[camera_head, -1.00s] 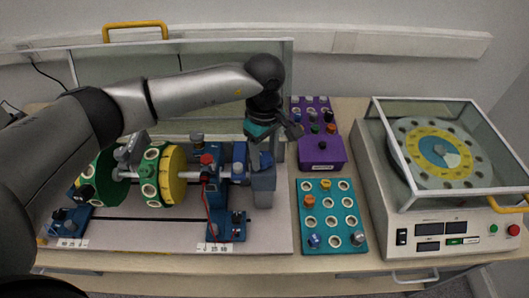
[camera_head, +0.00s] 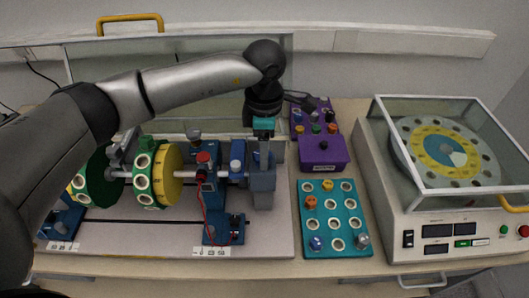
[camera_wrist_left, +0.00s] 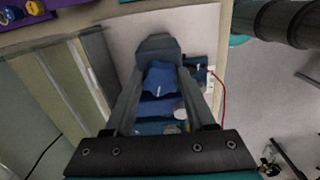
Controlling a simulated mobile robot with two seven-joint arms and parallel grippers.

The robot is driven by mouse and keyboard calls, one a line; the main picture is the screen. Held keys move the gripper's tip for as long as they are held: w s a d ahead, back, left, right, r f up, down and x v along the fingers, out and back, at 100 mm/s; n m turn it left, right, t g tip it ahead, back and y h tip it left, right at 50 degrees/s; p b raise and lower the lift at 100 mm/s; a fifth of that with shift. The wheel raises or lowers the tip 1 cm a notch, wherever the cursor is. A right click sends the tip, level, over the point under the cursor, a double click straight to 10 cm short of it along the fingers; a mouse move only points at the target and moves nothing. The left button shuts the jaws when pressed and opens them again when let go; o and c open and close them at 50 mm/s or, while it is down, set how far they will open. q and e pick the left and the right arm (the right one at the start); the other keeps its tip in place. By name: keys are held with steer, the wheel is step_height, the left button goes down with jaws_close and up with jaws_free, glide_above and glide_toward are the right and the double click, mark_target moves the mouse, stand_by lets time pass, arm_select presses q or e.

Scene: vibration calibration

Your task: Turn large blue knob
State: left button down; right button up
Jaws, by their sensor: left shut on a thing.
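The large blue knob (camera_wrist_left: 160,78) is lobed and has a small white mark. It lies between the two long grey fingers of my left gripper (camera_wrist_left: 160,87) in the left wrist view, with the gripper shut on it. In the head view my left gripper (camera_head: 264,156) points down at the grey-blue end block (camera_head: 262,182) of the drum rig, and its fingers hide most of the knob. My right gripper is in neither view.
The yellow-green drum (camera_head: 172,172) sits on a shaft left of the gripper. A purple box (camera_head: 323,154), a teal panel with several knobs (camera_head: 348,207) and a glass-covered turntable machine (camera_head: 440,150) stand to the right. A clear screen stands behind.

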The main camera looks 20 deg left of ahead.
arm_select(q)
steer(key=shift+n+b, duration=0.4)
steer(key=shift+n, duration=1.1)
steer(key=shift+w, duration=0.1)
steer(key=shift+c, duration=1.1)
jaws_free()
step_height(320, 180, up, 15)
steer(key=shift+r+b, duration=0.15)
steer(key=shift+b, duration=0.15)
